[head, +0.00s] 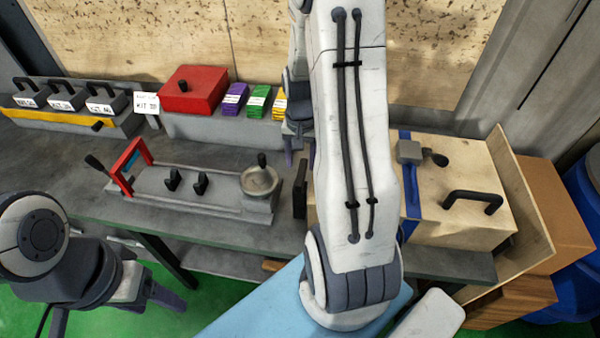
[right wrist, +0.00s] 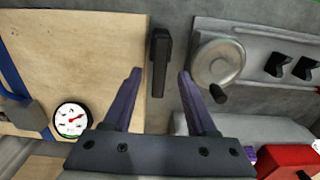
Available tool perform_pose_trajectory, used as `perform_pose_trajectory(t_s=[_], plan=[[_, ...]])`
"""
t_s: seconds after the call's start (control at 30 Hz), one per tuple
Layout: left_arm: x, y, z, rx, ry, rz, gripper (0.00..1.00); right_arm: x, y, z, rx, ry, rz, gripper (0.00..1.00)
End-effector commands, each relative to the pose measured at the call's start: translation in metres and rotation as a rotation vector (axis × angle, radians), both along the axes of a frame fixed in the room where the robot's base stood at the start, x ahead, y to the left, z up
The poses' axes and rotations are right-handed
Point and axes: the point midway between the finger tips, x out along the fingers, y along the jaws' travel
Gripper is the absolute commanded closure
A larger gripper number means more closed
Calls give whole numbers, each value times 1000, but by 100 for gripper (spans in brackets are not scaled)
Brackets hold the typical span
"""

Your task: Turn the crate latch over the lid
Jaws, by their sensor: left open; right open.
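The wooden crate (head: 465,222) stands on the right part of the bench, its pale lid crossed by a blue strap (head: 412,200) and carrying a black handle (head: 473,200). The black latch bar (head: 300,198) stands at the crate's left edge, beside the lid and not over it. In the right wrist view the latch (right wrist: 158,65) lies between and beyond the fingertips of my right gripper (right wrist: 159,75), which is open and empty. In the head view my right gripper (head: 300,152) is partly hidden by my arm. My left gripper (head: 165,296) is open and empty, low at left.
A grey fixture (head: 190,190) with a round handwheel (head: 260,180) stands left of the latch. A red box (head: 194,90) and colored packets (head: 258,100) are behind. A gauge (right wrist: 72,119) and a grey buckle (head: 411,152) sit on the lid.

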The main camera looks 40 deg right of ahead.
Motion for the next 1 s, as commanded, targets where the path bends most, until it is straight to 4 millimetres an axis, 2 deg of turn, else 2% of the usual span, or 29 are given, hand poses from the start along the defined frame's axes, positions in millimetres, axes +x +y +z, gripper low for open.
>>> perform_pose_trajectory(t_s=[0.1, 0.3, 0.47, 0.73, 0.77, 0.8, 0.9, 1.0], plan=[[0, 0, 6, 0, 0, -1, 34, -1, 1, -23, 3, 5, 1, 43], [0, 0, 11, 0, 0, -2, 34, -1, 1, -50, 2, 3, 2, 43], [0, 0, 12, 0, 0, -2, 34, 0, 1, -59, 1, 1, 2, 43], [0, 0, 11, 0, 0, -2, 34, 0, 1, -60, 0, -1, 2, 43], [0, 0, 11, 0, 0, -2, 34, 0, 1, -60, 0, -1, 2, 50], [0, 0, 11, 0, 0, -2, 34, 0, 1, -60, 0, -1, 2, 65], [0, 0, 11, 0, 0, -2, 34, 0, 1, -60, -1, -1, 2, 100], [0, 0, 11, 0, 0, -2, 34, 0, 1, -60, -1, -1, 2, 100]])
